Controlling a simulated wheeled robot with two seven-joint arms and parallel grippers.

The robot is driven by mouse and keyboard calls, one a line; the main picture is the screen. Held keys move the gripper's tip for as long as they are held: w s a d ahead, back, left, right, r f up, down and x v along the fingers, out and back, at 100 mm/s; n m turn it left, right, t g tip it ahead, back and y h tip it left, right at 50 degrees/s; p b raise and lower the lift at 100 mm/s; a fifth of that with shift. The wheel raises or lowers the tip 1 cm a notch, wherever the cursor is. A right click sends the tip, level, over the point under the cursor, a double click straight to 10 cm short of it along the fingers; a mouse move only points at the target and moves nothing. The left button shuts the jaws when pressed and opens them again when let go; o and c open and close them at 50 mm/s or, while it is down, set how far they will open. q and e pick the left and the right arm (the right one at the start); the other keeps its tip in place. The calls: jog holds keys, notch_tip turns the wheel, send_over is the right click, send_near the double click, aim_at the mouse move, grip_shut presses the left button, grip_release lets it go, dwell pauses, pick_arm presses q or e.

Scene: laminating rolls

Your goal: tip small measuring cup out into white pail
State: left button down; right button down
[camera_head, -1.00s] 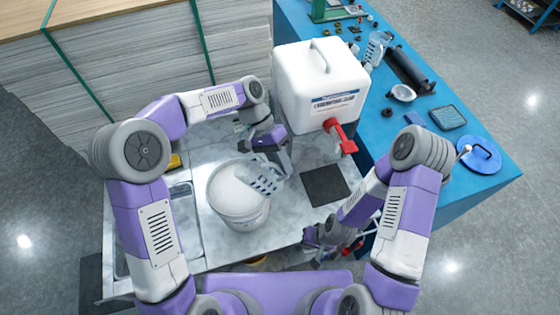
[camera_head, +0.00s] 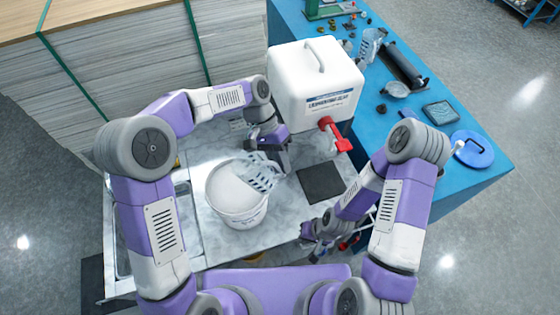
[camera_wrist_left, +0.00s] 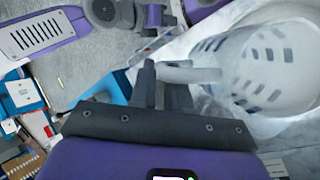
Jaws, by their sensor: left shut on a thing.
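The small measuring cup (camera_head: 258,173) is clear with blue marks. My left gripper (camera_head: 272,150) is shut on its handle and holds it tilted over the right part of the white pail's mouth. The white pail (camera_head: 240,217) stands on the marbled worktop. In the left wrist view the cup (camera_wrist_left: 275,65) lies beyond the fingers, with its handle (camera_wrist_left: 190,74) between them. I cannot tell whether anything is left inside the cup. My right gripper (camera_head: 312,236) is low at the worktop's front edge, well apart from the pail; its fingers are too small to read.
A white canister (camera_head: 315,85) with a red tap (camera_head: 335,133) stands behind the cup. A dark square mat (camera_head: 321,182) lies right of the pail. The blue bench (camera_head: 455,110) holds a clear jug (camera_head: 371,44), a roller (camera_head: 403,66) and a blue disc (camera_head: 473,149).

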pick_arm(q)
jog(key=shift+d+f+n+t+y, duration=0.15)
jog(key=shift+f+n+t+y, duration=0.2)
jog(key=shift+f+y, duration=0.75)
jog(key=shift+r, duration=0.25)
jog(key=shift+r, duration=3)
